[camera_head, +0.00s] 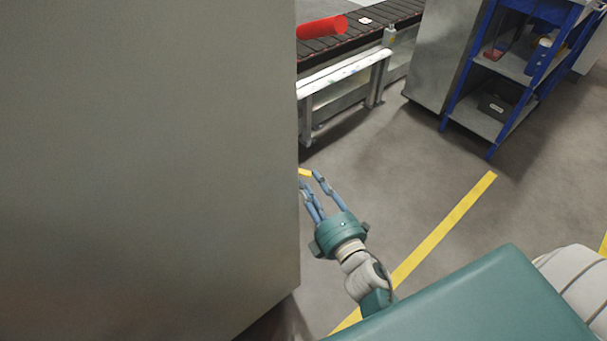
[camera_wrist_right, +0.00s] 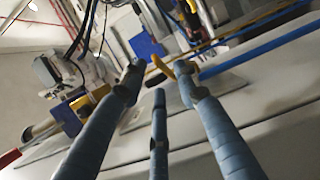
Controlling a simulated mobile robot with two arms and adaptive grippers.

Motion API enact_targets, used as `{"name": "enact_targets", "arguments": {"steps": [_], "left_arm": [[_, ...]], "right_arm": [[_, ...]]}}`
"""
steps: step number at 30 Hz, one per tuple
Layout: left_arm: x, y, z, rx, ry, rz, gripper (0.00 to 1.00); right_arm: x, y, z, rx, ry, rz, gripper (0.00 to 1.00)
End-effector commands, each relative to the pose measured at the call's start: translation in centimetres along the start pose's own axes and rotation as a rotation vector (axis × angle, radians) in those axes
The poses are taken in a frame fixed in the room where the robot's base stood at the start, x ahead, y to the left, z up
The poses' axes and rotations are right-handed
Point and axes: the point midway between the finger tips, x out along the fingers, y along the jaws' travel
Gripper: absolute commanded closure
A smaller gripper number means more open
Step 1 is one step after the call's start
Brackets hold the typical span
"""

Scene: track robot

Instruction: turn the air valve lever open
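A small yellow piece, which looks like the air valve lever (camera_wrist_right: 162,66), shows in the right wrist view between and just beyond my fingertips. In the head view a bit of yellow (camera_head: 305,172) pokes out past the edge of the large grey panel, by the fingertips. My right gripper (camera_head: 313,180) has its blue fingers spread beside that edge. In the wrist view the right gripper (camera_wrist_right: 160,78) is open; whether a finger touches the yellow piece I cannot tell. The valve body is hidden in the head view. My left gripper is not in view.
The grey panel (camera_head: 150,160) fills the left of the head view. A conveyor (camera_head: 375,22) with a red cylinder (camera_head: 322,27) stands behind, and a blue shelf (camera_head: 500,110) at the right. The wrist view shows a blue pipe (camera_wrist_right: 265,46) and a red-ended handle (camera_wrist_right: 10,157).

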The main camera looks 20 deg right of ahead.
Motion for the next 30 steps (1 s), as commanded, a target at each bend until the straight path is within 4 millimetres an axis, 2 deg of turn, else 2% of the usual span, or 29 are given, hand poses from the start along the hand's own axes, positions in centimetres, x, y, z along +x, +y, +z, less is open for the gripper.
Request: {"name": "enact_targets", "arguments": {"steps": [4, 13, 14, 18, 22, 25, 30], "left_arm": [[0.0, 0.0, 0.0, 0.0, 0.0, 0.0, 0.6], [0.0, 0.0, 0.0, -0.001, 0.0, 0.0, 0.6], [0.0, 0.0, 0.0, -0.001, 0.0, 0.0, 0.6], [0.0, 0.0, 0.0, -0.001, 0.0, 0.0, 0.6], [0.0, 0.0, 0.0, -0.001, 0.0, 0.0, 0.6], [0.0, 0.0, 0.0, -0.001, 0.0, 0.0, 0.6], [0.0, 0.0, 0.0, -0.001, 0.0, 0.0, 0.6]], "right_arm": [[-1.6, -0.1, 0.0, 0.002, -0.001, -0.001, 0.69], [-2.0, 0.0, 0.0, 0.001, -0.001, 0.0, 0.69], [-2.0, 0.0, 0.0, 0.001, -0.001, 0.0, 0.71], [-2.0, -0.1, 0.8, 0.036, -0.03, -0.016, 0.99], [-2.5, -0.9, 3.5, 0.199, -0.144, -0.086, 1.0], [-3.6, -2.7, 5.6, 0.401, -0.271, -0.181, 1.0], [-6.4, -6.3, 6.4, 0.681, -0.435, -0.345, 1.0]]}}
